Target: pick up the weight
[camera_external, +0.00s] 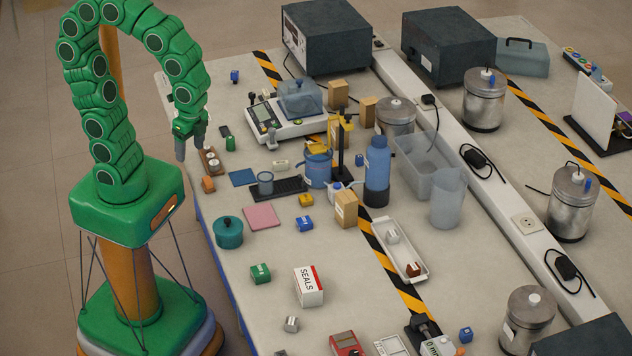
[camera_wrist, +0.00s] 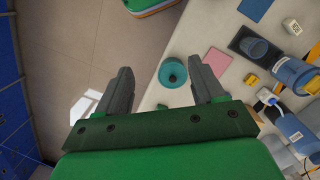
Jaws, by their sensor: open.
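A small grey knobbed piece that looks like a weight (camera_external: 271,139) stands at the front of the balance (camera_external: 285,118). A wooden block (camera_external: 211,161) with small round metal pieces in it lies left of it; I cannot tell which piece the task means. My gripper (camera_external: 190,147) is open and empty, pointing down at the table's left edge, just left of the wooden block. In the wrist view my two fingers (camera_wrist: 159,67) are spread apart, with a teal pot (camera_wrist: 172,73) seen between them. I cannot make out a weight in that view.
The teal pot (camera_external: 228,233), pink pad (camera_external: 261,217), blue bottle (camera_external: 377,165) and blue mug (camera_external: 318,168) stand around mid-table. A white SEALS box (camera_external: 309,286) and a silver piece (camera_external: 291,324) sit nearer the front. The table's left strip has some bare room.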

